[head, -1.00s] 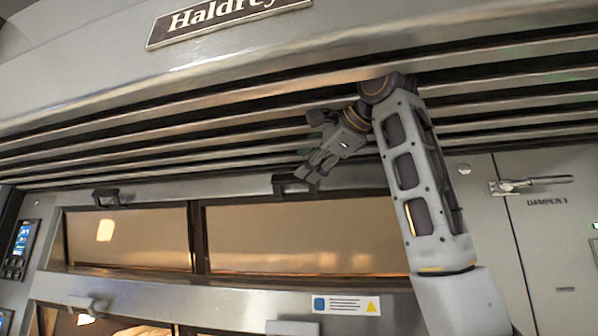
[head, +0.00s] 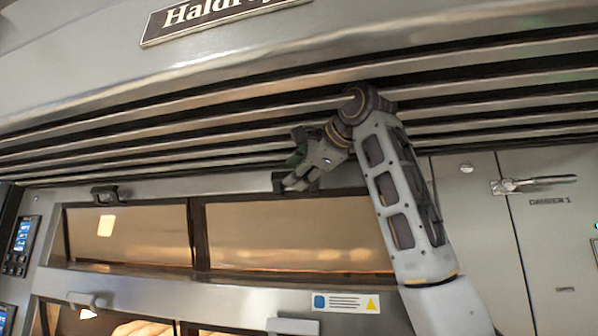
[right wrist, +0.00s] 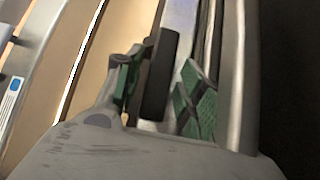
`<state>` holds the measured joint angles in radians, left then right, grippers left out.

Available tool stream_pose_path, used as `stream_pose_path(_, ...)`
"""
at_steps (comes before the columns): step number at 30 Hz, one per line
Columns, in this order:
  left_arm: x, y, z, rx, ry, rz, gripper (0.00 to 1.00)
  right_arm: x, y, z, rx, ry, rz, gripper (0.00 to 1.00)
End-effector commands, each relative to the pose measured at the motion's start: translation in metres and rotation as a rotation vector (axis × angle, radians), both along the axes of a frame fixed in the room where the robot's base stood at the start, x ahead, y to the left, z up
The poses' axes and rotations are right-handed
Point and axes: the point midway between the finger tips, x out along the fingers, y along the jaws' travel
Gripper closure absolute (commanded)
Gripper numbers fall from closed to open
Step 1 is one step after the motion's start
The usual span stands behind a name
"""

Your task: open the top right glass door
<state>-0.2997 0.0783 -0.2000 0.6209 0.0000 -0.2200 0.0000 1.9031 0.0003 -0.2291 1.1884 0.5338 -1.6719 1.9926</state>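The top right glass door (head: 300,232) is a wide amber pane in a metal frame and looks shut. Its black handle (head: 279,180) sits at the door's upper edge, partly hidden by my right gripper (head: 296,168). In the right wrist view the dark handle bar (right wrist: 161,75) lies between the green-padded fingers of my right gripper (right wrist: 160,88). The fingers stand apart, with a gap beside the handle on the right finger's side. I cannot tell whether the left finger touches it. My left gripper is not in view.
The top left glass door (head: 128,236) has its own black handle (head: 105,194). Metal slats (head: 120,145) of a hood overhang just above the handles. A damper lever (head: 535,182) is at the right, and a control panel (head: 22,240) at the far left.

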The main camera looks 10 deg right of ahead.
Motion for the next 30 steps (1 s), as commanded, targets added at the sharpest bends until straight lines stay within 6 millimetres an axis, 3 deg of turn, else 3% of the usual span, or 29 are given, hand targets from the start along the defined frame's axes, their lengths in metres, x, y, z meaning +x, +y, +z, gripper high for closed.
stream_pose_path(1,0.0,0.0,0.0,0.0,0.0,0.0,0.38,0.0,0.0,0.0,0.0,0.0,0.0,0.72)
stream_pose_path(8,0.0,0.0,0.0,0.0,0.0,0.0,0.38,0.0,0.0,0.0,0.0,0.0,0.0,1.0)
stream_pose_path(20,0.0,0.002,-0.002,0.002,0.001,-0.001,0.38,-0.001,0.0,-0.001,-0.003,-0.006,0.0,1.0)
stream_pose_path(30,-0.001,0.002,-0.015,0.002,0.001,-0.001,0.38,-0.003,0.002,-0.007,-0.025,-0.061,0.002,1.0)
